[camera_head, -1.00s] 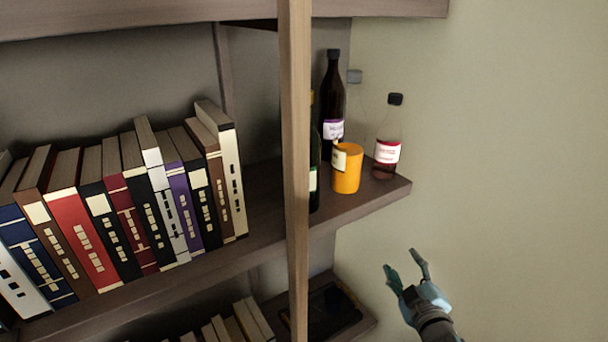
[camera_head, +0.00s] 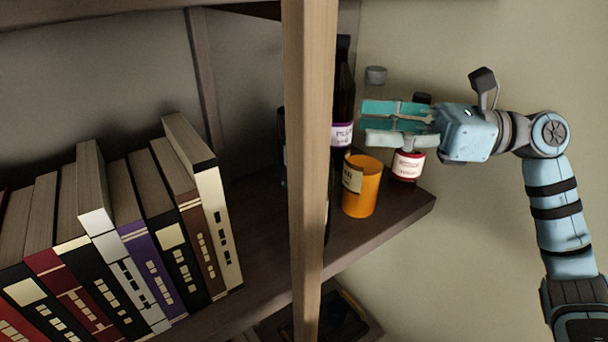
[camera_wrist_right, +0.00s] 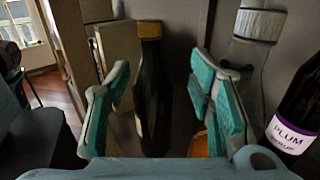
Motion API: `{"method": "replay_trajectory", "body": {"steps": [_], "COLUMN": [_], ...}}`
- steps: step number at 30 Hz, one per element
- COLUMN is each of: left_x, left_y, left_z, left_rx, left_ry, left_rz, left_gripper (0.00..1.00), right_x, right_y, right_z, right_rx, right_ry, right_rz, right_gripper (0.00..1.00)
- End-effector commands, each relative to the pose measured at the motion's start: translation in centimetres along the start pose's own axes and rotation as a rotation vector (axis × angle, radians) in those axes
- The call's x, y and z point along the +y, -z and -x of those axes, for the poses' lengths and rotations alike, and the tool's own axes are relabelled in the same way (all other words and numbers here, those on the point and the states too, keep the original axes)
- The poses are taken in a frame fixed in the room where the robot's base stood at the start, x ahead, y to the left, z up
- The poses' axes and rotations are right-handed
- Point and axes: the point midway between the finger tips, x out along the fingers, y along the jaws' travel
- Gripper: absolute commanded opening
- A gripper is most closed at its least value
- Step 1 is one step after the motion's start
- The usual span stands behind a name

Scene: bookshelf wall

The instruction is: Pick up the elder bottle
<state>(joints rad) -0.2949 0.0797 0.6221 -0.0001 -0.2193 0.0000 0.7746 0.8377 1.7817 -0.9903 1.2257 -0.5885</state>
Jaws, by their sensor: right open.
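No label that I can read says elder. A dark bottle (camera_head: 343,95) with a purple label stands behind the post; its label reads PLUM in the right wrist view (camera_wrist_right: 300,115). My right gripper is open and empty, pointing left above the shelf end. My left gripper is not in view.
An orange cup-like container (camera_head: 362,190) stands in front of the bottles on the shelf (camera_head: 385,225). A wooden post (camera_head: 308,150) blocks the view left of them. Several books (camera_head: 130,235) lean on the left. Free space lies right of the shelf end.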

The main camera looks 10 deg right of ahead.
Motion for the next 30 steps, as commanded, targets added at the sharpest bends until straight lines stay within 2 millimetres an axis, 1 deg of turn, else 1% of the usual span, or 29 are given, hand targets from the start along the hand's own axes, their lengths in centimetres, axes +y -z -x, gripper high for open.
{"method": "replay_trajectory", "body": {"steps": [1,5,9,12,14,18,19,20,27,28,30], "left_x": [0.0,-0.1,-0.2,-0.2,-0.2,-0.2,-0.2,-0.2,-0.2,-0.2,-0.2], "left_y": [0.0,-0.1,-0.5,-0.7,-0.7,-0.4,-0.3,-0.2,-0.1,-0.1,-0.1], "left_z": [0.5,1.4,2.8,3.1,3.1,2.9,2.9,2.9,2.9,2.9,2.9], "left_rx": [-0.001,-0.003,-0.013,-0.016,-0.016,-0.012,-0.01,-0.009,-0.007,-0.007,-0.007], "left_ry": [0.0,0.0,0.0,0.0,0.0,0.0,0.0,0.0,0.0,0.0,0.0], "left_rz": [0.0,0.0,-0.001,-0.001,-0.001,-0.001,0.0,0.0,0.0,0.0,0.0], "left_gripper": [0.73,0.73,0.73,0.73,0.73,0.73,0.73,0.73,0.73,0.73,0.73], "right_x": [0.1,0.1,0.2,0.1,0.1,0.1,0.1,0.1,0.1,0.1,0.1], "right_y": [-0.2,-0.4,-1.0,-0.7,-0.5,-0.4,-0.3,-0.3,-0.3,-0.3,-0.4], "right_z": [-0.6,-2.7,-5.6,-7.0,-7.3,-7.2,-7.2,-7.2,-7.1,-7.1,-7.1], "right_rx": [0.014,0.015,0.012,0.013,0.013,0.014,0.014,0.014,0.014,0.013,0.013], "right_ry": [-0.005,-0.01,-0.015,-0.012,-0.011,-0.008,-0.008,-0.008,-0.006,-0.006,-0.007], "right_rz": [0.01,0.011,0.008,0.008,0.007,0.006,0.006,0.006,0.006,0.006,0.006], "right_gripper": [0.49,0.49,0.49,0.49,0.49,0.49,0.47,0.42,0.04,0.0,0.0]}}
